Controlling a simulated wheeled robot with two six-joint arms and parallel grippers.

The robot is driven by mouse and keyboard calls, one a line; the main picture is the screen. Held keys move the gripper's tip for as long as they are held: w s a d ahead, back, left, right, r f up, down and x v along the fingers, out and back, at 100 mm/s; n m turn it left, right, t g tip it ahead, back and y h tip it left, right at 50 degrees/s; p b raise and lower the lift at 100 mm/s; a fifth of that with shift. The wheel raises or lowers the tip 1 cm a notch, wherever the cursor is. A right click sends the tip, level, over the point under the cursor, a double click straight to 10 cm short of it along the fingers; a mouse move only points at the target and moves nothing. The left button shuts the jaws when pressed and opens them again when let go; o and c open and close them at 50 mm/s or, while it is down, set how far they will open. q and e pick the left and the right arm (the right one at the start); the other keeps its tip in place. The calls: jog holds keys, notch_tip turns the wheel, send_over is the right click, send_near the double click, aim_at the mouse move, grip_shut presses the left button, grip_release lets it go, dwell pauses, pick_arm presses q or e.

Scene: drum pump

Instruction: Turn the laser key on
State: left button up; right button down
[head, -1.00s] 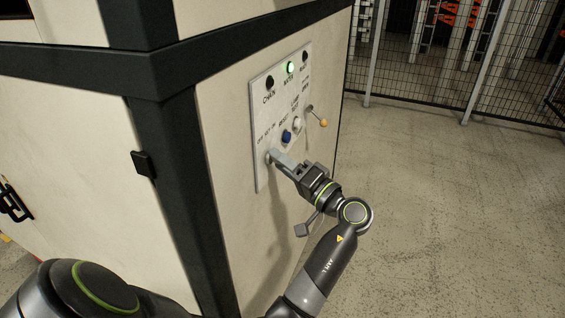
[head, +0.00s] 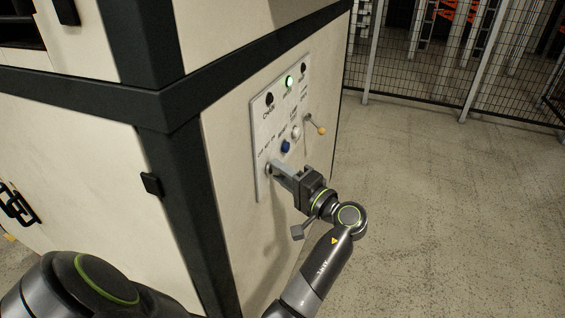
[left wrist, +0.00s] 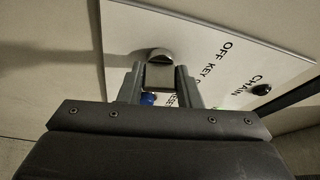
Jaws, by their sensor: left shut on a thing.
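The laser key switch (head: 268,169) is at the lower left of the white control panel (head: 262,128), beside the small "OFF KEY ON" lettering. My left gripper (head: 277,170) reaches it from the front and is shut on the key. In the left wrist view the key (left wrist: 158,75) is a flat grey piece between the two fingers, and the round switch collar (left wrist: 160,55) shows just beyond it. The fingers hide much of the key, so I cannot tell its exact angle. My right gripper is not in view.
On the panel are a blue button (head: 286,146), a white button (head: 295,132), a lit green lamp (head: 289,81) and a lever with an orange knob (head: 321,130). A dark cabinet corner post (head: 190,190) stands left. Open floor (head: 430,200) and a mesh fence lie right.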

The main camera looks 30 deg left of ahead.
pick_arm(q)
jog(key=m+h+p, duration=0.1)
jog(key=m+p, duration=0.2)
jog(key=p, duration=0.2)
jog(key=r+m+h+p, duration=0.1)
jog(key=m+p, duration=0.1)
jog(key=p, duration=0.3)
jog(key=shift+m+g, duration=0.3)
jog(key=shift+m, duration=0.1)
jog(key=shift+f+m+h+p, duration=0.25)
jog(key=shift+m+h+p, duration=0.3)
jog(key=shift+p, duration=0.65)
jog(key=o, duration=1)
